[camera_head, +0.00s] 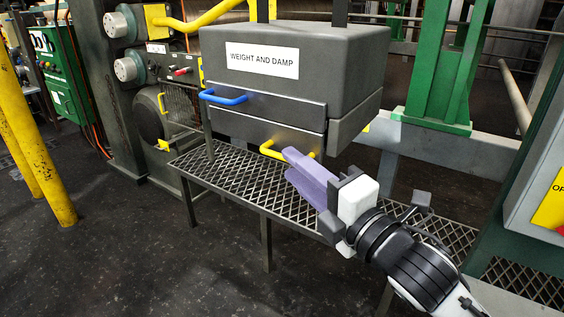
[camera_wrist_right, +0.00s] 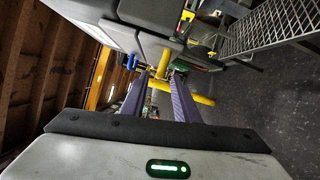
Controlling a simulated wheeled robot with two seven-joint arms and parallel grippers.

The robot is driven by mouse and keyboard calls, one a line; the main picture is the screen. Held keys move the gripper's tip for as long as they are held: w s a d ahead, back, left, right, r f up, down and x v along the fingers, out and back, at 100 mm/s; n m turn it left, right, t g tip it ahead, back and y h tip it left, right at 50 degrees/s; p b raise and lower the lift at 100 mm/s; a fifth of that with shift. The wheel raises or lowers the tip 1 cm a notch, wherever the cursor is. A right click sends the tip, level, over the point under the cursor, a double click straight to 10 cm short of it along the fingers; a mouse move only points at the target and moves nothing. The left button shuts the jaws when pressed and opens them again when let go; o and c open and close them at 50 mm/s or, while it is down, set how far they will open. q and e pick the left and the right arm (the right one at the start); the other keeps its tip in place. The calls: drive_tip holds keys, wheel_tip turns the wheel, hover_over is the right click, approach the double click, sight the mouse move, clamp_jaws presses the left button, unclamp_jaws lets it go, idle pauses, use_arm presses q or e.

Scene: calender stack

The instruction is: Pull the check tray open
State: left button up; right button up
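A dark grey box unit (camera_head: 345,60) labelled "WEIGHT AND DAMP" has a drawer with a blue handle (camera_head: 223,97) and a lower tray (camera_head: 265,130) with a yellow handle (camera_head: 272,151). Both look shut. No label naming the check tray is readable. My right gripper (camera_head: 292,162) is in front of the yellow handle, its purple fingers pointing at it and hiding part of it. In the right wrist view the fingers (camera_wrist_right: 160,78) are apart, with the yellow handle (camera_wrist_right: 163,65) in line between the tips. Contact cannot be told. My left gripper is out of view.
A mesh-topped metal bench (camera_head: 235,178) stands under the unit, below my right gripper. Yellow posts (camera_head: 40,150) stand at the left. A green column (camera_head: 440,80) stands behind at the right. The dark floor (camera_head: 130,260) in front is clear.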

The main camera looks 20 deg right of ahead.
drive_tip(key=x, duration=0.5)
drive_tip(key=shift+r, duration=0.1)
clamp_jaws()
